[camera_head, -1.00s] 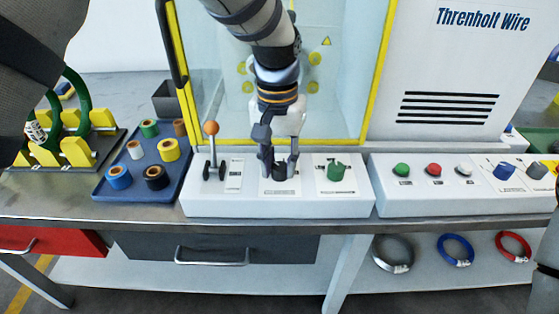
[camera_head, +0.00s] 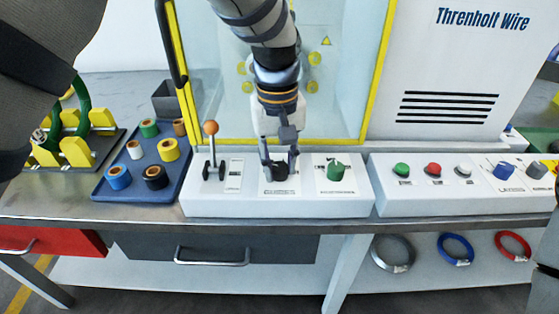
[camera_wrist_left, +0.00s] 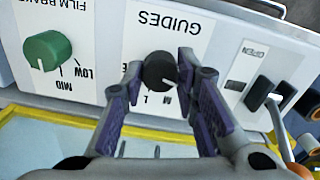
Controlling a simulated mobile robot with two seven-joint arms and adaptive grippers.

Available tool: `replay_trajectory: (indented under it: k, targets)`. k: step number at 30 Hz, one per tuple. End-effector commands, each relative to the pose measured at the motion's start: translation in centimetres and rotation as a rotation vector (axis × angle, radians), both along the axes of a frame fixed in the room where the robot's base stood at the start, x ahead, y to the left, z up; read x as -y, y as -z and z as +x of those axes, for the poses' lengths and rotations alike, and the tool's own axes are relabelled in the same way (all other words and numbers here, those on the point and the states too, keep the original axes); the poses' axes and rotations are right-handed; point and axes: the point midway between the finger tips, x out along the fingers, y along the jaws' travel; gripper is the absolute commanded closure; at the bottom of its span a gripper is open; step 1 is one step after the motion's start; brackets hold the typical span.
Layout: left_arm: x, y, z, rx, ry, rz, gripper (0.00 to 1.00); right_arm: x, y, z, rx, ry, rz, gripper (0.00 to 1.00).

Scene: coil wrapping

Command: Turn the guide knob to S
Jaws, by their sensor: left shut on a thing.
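The guide knob (camera_wrist_left: 160,72) is a round black knob on a white panel labelled GUIDES, which appears upside down in the left wrist view. It has a small white pointer mark toward the picture's lower right. Letters including L and M show beside it; I cannot make out an S. In the head view the knob (camera_head: 280,180) sits on the white front console. My left gripper (camera_head: 279,168) reaches down from above with one finger on each side of the knob, shut on it. In the wrist view the fingers (camera_wrist_left: 160,76) flank the knob. My right gripper is not in view.
A green film brake knob (camera_head: 335,170) stands right of the guide knob. An orange-tipped lever (camera_head: 211,130) stands left. A blue tray (camera_head: 106,188) holds several rolls. A yellow-framed clear guard (camera_head: 373,100) is behind. Several buttons (camera_head: 433,170) sit farther right.

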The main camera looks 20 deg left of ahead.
Motion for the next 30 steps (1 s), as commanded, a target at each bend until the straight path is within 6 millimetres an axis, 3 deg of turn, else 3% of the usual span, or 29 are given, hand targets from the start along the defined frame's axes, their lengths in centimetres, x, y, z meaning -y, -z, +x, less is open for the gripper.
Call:
replay_trajectory:
  k: [11,12,15,24,26,30]
  targets:
    - [0.0,0.1,-0.1,-0.004,-0.004,0.000,1.00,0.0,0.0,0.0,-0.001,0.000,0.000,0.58]
    - [0.0,0.1,-0.1,-0.004,-0.004,0.000,0.68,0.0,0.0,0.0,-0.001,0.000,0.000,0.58]
    - [0.0,0.1,-0.1,-0.004,-0.004,0.000,0.52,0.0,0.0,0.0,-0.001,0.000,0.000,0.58]
    - [0.0,-0.3,0.0,0.000,-0.003,0.000,0.52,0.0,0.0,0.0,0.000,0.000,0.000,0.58]
    - [0.0,-1.2,0.0,0.001,-0.004,0.000,0.52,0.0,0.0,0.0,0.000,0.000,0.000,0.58]
    - [-0.1,-4.8,0.1,0.005,-0.004,-0.001,0.52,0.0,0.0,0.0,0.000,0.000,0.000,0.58]
